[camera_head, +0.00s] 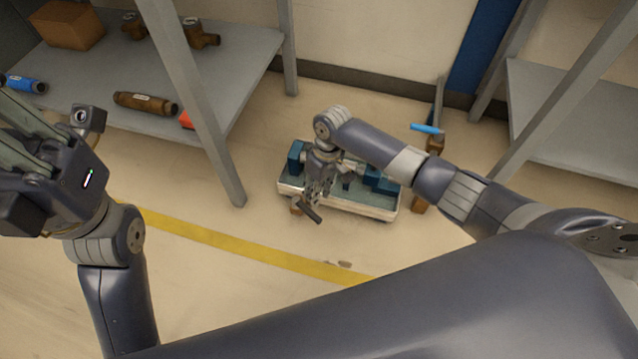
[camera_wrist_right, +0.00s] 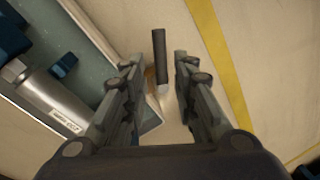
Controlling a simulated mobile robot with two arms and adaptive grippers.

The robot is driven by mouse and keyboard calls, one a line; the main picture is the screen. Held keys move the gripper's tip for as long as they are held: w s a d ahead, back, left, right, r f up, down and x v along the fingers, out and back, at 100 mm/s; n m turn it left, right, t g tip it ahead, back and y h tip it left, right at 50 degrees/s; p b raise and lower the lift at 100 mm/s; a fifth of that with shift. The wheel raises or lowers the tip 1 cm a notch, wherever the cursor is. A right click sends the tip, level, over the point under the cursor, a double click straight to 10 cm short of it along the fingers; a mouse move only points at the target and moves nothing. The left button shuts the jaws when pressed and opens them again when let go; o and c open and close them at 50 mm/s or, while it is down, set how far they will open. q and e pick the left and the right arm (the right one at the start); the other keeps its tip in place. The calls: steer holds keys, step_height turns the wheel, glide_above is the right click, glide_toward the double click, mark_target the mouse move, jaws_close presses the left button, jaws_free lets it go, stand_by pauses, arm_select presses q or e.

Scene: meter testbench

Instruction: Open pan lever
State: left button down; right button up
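The meter testbench is a teal pan with a pale rim (camera_head: 352,206) on the floor. A dark lever handle (camera_head: 312,214) sticks out at its near left corner, above a small brownish fitting. My right gripper (camera_head: 317,194) points down beside that corner. In the right wrist view the lever (camera_wrist_right: 159,50) shows in the gap between the two parted fingers of the right gripper (camera_wrist_right: 156,58), with room visible on both sides. I cannot tell how deep it sits between them. My left gripper (camera_head: 30,165) is raised at the left; its fingertips are not clear.
Blue clamps (camera_head: 296,158) and a silver cylinder (camera_wrist_right: 52,105) sit on the bench. A brown pipe with a blue handle (camera_head: 427,129) stands behind it. A grey shelf (camera_head: 235,55) with brass meters is at the left, another shelf (camera_head: 560,110) at the right.

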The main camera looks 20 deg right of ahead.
steer(key=shift+w+d+r, duration=0.1)
steer(key=shift+d+r, duration=0.05)
steer(key=shift+r, duration=0.6)
steer(key=shift+d+r, duration=0.1)
steer(key=shift+r, duration=0.65)
